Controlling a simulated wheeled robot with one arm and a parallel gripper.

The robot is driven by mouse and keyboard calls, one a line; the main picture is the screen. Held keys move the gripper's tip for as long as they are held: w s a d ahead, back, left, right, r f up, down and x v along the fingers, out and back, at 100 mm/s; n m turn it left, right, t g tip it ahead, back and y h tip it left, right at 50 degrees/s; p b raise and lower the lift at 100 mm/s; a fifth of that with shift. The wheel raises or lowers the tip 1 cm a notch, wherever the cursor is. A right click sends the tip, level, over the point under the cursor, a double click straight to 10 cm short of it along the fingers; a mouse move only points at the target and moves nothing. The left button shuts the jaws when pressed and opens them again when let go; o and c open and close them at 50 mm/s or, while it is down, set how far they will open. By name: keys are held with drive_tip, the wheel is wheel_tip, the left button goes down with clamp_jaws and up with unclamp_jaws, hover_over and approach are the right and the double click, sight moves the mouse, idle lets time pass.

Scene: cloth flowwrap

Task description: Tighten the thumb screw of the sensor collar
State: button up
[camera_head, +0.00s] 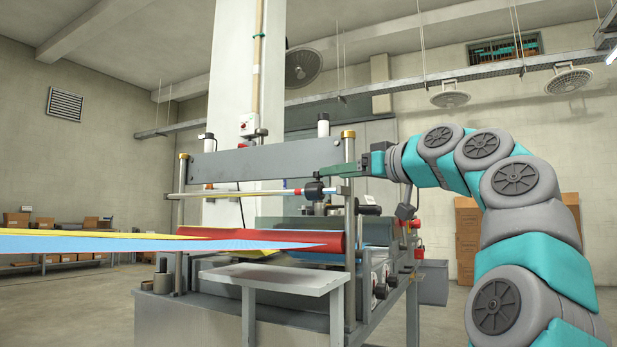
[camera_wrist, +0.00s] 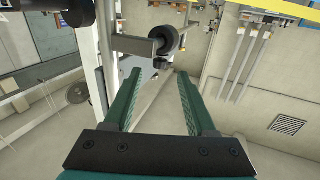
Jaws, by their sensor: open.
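In the head view, the dark sensor collar (camera_head: 314,190) sits on a thin horizontal rod (camera_head: 245,192) across the front of the machine. My gripper (camera_head: 324,173) reaches in from the right, with its green fingers just above and beside the collar. In the wrist view, my gripper (camera_wrist: 159,72) is open and empty, its two green fingers well apart. A round black knob (camera_wrist: 165,38) shows just past the fingertips, between their lines, beside a grey bar (camera_wrist: 132,45). I cannot tell for sure whether this knob is the thumb screw. No contact with the fingers shows.
A grey crossbeam (camera_head: 265,160) runs behind my gripper, and a metal post (camera_head: 349,225) stands close by. A red roller (camera_head: 200,238) with yellow and blue sheets lies below. A grey side table (camera_head: 270,278) is in front. Open floor lies at left.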

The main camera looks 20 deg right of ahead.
sight(318, 177)
drive_tip(key=p+x, duration=0.1)
drive_tip(key=x, duration=0.5)
drive_tip(key=shift+w+a, duration=0.15)
drive_tip(key=shift+w, duration=0.2)
clamp_jaws()
